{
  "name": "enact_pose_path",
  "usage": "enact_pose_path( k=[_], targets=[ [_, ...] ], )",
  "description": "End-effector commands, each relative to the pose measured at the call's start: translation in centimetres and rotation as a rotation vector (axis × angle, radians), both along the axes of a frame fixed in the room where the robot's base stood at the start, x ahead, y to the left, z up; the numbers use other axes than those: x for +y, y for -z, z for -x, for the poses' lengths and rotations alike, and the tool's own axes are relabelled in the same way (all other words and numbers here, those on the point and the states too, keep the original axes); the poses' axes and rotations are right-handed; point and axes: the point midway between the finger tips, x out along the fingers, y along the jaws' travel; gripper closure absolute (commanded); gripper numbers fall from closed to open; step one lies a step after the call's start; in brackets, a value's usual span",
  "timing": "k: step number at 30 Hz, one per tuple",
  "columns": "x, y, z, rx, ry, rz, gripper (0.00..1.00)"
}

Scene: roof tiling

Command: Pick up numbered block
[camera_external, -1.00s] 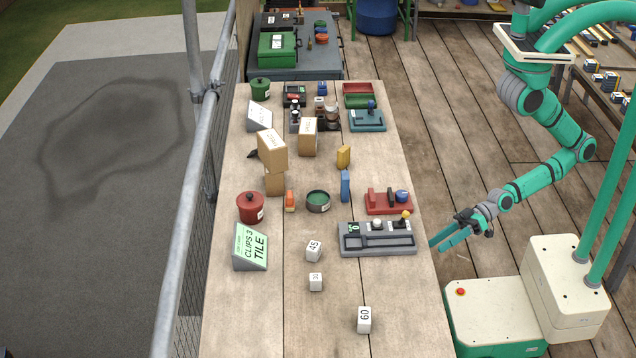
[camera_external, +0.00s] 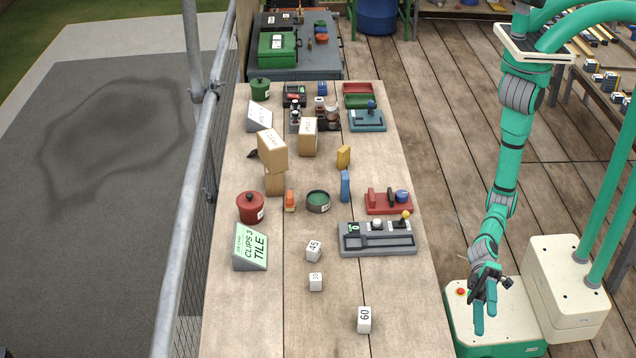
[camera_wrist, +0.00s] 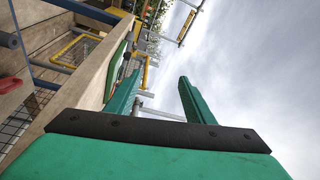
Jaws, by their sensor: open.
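Three white numbered blocks stand on the near part of the wooden table. The block marked 45 (camera_external: 314,251) is farthest back, a smaller block (camera_external: 316,282) that seems to read 30 is in front of it, and the block marked 60 (camera_external: 364,320) is nearest, toward the right edge. My gripper (camera_external: 484,312) is over my base, to the right of the table and apart from all blocks. In the wrist view its two green fingers (camera_wrist: 160,100) are spread with nothing between them. No numbered block shows there.
A grey control box (camera_external: 378,240) with a yellow-knobbed lever and a green "CLIPS 3 TILE" sign (camera_external: 250,247) stand behind the blocks. A red pot (camera_external: 250,208) and cardboard boxes (camera_external: 272,150) are farther back. A railing (camera_external: 190,240) runs along the table's left side.

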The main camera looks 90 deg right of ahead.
Motion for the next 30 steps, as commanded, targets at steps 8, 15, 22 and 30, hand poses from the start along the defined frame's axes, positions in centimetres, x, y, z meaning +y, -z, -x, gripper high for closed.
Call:
enact_pose_path(
  k=[8, 15, 22, 30],
  targets=[
    [3.0, -3.4, -5.5, 0.164, -0.061, -0.006, 0.52],
    [0.5, -3.3, -15.1, 0.430, -0.016, 0.066, 0.52],
    [-5.0, -2.6, -23.8, 0.822, 0.066, 0.099, 0.52],
    [-12.5, -0.5, -28.9, 1.375, 0.144, 0.069, 0.52]
  ],
)
